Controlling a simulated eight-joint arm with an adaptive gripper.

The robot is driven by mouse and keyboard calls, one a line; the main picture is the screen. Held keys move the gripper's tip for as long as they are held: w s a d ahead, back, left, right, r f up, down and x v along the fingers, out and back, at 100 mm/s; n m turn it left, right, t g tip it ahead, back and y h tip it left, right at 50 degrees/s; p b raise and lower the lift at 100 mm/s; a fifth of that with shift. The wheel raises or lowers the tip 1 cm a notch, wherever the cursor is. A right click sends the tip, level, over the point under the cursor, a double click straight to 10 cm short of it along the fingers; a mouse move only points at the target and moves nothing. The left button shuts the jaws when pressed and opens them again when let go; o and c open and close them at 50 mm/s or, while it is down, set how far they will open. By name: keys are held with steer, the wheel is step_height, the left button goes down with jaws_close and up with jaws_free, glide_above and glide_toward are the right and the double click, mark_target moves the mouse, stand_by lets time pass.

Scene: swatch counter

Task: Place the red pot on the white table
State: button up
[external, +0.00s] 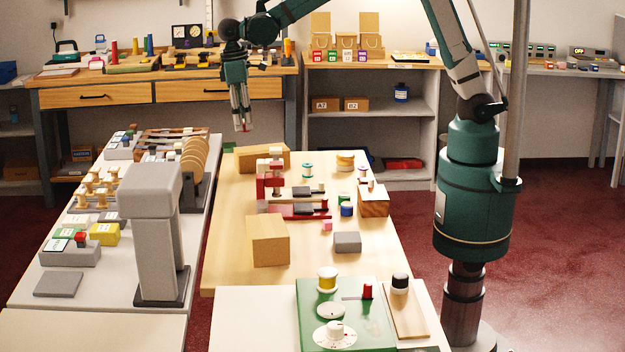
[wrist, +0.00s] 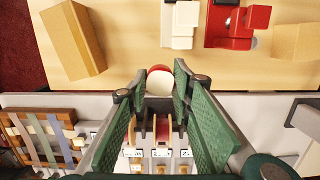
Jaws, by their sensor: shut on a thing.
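My gripper (external: 241,124) is raised near the far end of the wooden table. In the wrist view its fingers (wrist: 160,88) are closed around a small round red and white piece (wrist: 159,72), which seems to be the red pot. Only a trace of red shows at the fingertips in the external view. A long pale grey-white table (external: 110,288) runs along the left, and another white table (external: 250,318) stands in front. I cannot tell which is the white table meant. The wrist view shows the piece over the wooden table's edge beside the pale left table.
The wooden table (external: 225,240) holds cardboard boxes (external: 268,240), a red and white device (external: 270,180) and spools. A tall grey stand (external: 158,230) rises from the left table, with racks and discs (external: 195,160) behind it. The front table carries a green board (external: 365,320).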

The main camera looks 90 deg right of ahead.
steer(key=s+d+m, duration=0.1)
steer(key=s+d, duration=0.1)
steer(key=s, duration=0.8)
steer(key=s+d+m, duration=0.1)
steer(key=s+d, duration=0.1)
steer(key=s, duration=0.8)
steer(key=p, duration=0.1)
glide_above(316, 186)
step_height(316, 186, down, 11)
steer(key=shift+w+d+f, duration=0.2)
steer(key=shift+w, duration=0.05)
steer(key=shift+f, duration=0.1)
steer(key=shift+f+b, duration=0.5)
steer(key=shift+f, duration=2.3)
steer(key=shift+f+b, duration=0.35)
steer(key=shift+f, duration=1.7)
steer(key=shift+f, duration=0.25)
